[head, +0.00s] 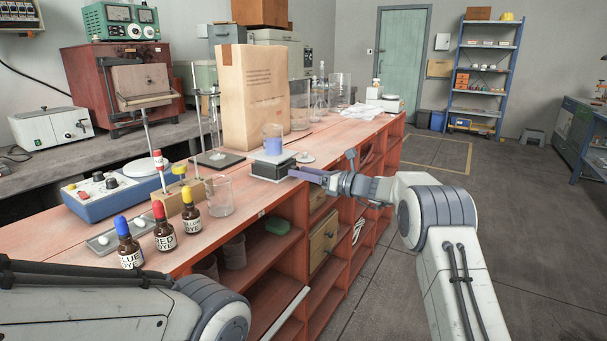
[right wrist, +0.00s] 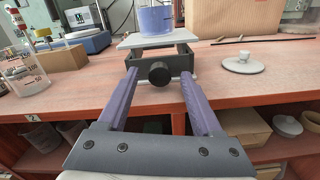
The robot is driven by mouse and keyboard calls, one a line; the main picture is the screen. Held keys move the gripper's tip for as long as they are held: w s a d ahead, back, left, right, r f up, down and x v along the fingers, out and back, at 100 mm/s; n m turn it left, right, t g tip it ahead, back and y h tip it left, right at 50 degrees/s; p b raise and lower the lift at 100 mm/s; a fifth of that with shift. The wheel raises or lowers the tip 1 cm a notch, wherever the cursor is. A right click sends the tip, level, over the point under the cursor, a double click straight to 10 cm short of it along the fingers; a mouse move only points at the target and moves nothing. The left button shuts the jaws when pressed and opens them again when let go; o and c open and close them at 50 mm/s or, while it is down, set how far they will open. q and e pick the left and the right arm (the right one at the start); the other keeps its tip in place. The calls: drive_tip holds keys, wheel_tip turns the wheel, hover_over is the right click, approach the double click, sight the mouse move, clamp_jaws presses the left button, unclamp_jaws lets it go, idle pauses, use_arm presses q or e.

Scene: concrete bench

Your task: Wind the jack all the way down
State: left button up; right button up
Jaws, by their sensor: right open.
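The lab jack (head: 271,168) stands near the front edge of the red bench, with a beaker of blue-violet liquid (head: 273,142) on its top plate. In the right wrist view the jack's pale top plate (right wrist: 158,40) sits a little above its dark base, and its black round knob (right wrist: 159,73) faces me. My right gripper (head: 300,174) is open, its two violet fingers reaching toward the knob from either side; I cannot tell whether they touch it. Part of my left arm shows at the lower left of the head view, but its gripper is out of view.
A paper bag (head: 253,97) stands behind the jack. A white lid (right wrist: 243,63) lies to its right in the wrist view. An empty beaker (head: 219,196), dye bottles (head: 192,212) and a blue stirrer (head: 113,193) are to the left. Open shelves lie under the bench.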

clamp_jaws()
drive_tip(key=n+b, duration=0.2)
drive_tip(key=b, duration=0.1)
drive_tip(key=shift+f+n, duration=0.2)
drive_tip(key=shift+n, duration=0.2)
drive_tip(key=shift+r+n+b, duration=0.15)
drive_tip(key=shift+n+b, duration=1.55)
drive_tip(key=shift+n, duration=0.3)
unclamp_jaws()
